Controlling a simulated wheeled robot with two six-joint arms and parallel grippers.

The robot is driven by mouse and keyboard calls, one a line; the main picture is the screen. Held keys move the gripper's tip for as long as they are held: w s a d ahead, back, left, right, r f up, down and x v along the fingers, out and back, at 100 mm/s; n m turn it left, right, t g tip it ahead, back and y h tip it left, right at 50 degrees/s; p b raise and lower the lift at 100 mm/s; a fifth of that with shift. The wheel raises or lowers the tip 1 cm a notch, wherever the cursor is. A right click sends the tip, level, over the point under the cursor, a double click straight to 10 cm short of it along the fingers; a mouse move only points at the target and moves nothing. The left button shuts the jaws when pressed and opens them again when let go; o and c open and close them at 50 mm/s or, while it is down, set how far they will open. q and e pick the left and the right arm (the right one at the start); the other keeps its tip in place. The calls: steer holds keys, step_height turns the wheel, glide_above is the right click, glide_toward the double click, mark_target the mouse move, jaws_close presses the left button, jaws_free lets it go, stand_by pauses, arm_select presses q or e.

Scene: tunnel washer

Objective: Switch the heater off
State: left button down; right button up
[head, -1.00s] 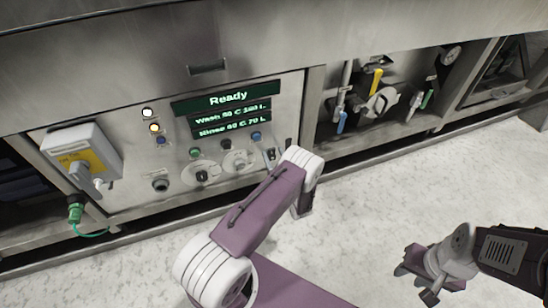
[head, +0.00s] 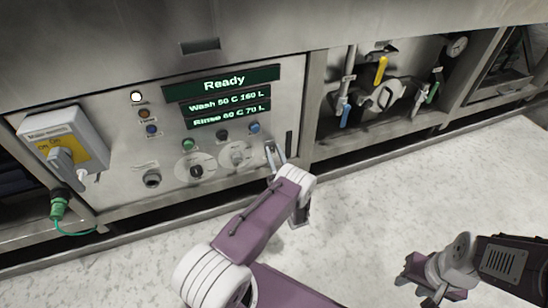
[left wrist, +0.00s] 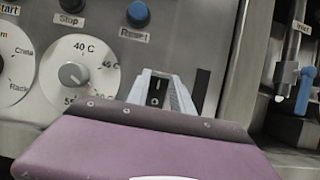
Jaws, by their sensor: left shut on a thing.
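A black rocker switch (left wrist: 158,88) with white marks sits on the steel control panel (head: 115,185), at its lower right. My left gripper (head: 272,153) is at the panel, its grey fingers (left wrist: 160,92) on both sides of the switch and shut on it. In the head view the fingers and wrist mostly hide the switch. On the panel's left, the white lamp (head: 137,97) is lit. The amber lamp (head: 145,114) below it looks dark. Its small label is hard to read. My right gripper (head: 420,283) is low on the right over the floor, away from the panel; its jaw opening is unclear.
A temperature dial (left wrist: 74,74) and a blue reset button (left wrist: 138,13) are close to the left gripper. The display (head: 223,83) reads Ready. A grey box with a rotary handle (head: 64,140) is at the left. Valves with a blue handle (head: 345,117) are in the right bay.

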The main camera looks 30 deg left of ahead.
arm_select(q)
steer(key=c, duration=1.1)
jaws_free()
steer(key=shift+s+d+p, duration=0.2)
steer(key=shift+d+p, duration=0.05)
steer(key=shift+p, duration=0.05)
steer(key=p+v, duration=0.3)
steer(key=v, duration=0.5)
steer(key=shift+s+f, duration=0.15)
steer(key=shift+f, duration=0.1)
steer(key=shift+r, duration=0.1)
